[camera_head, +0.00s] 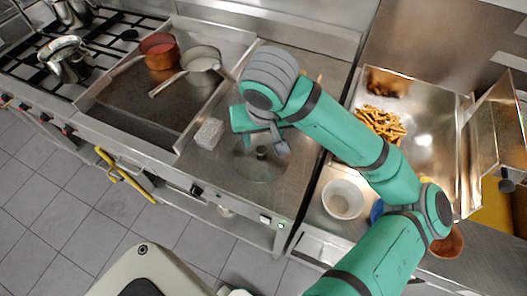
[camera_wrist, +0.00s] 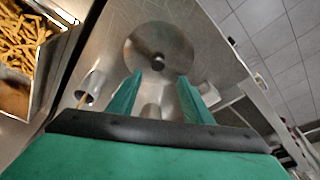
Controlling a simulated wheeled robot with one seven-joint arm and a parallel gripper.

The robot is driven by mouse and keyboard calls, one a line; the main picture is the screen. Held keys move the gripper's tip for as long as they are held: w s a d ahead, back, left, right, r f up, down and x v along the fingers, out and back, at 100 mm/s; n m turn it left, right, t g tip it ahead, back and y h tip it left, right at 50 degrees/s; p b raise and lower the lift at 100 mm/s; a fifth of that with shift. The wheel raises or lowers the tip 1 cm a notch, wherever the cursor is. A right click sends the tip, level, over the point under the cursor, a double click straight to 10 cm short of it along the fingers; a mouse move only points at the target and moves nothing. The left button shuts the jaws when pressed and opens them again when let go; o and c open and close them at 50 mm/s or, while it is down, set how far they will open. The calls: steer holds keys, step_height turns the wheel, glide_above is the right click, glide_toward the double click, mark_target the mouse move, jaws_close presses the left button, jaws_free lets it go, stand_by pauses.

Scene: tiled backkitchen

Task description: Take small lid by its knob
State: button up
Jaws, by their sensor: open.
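The small lid (camera_wrist: 146,42) is a round, see-through disc with a dark knob (camera_wrist: 158,62) at its middle. It lies flat on the steel counter, and its knob also shows in the head view (camera_head: 261,152). In the wrist view my gripper (camera_wrist: 160,88) is open, with its two green fingers apart and nothing held between them. The knob appears ahead of the fingertips, roughly centred between them, and apart from them. In the head view my arm reaches over the counter beside the lid and its fingertips are hard to make out.
A pale block (camera_head: 209,133) stands left of the lid. A copper pot (camera_head: 160,50) and a pale pan (camera_head: 201,60) sit on the griddle at upper left.

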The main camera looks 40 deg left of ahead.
glide_above(261, 149)
steer(key=s+d, duration=0.2)
step_height(261, 149, down, 5)
steer(key=shift+r, duration=0.1)
steer(key=shift+w+x, duration=0.15)
steer(key=shift+x, duration=1.2)
steer(key=shift+w+x, duration=0.15)
steer(key=shift+x, duration=1.2)
steer(key=shift+a+r, duration=0.1)
steer(key=shift+a, duration=0.05)
jaws_close()
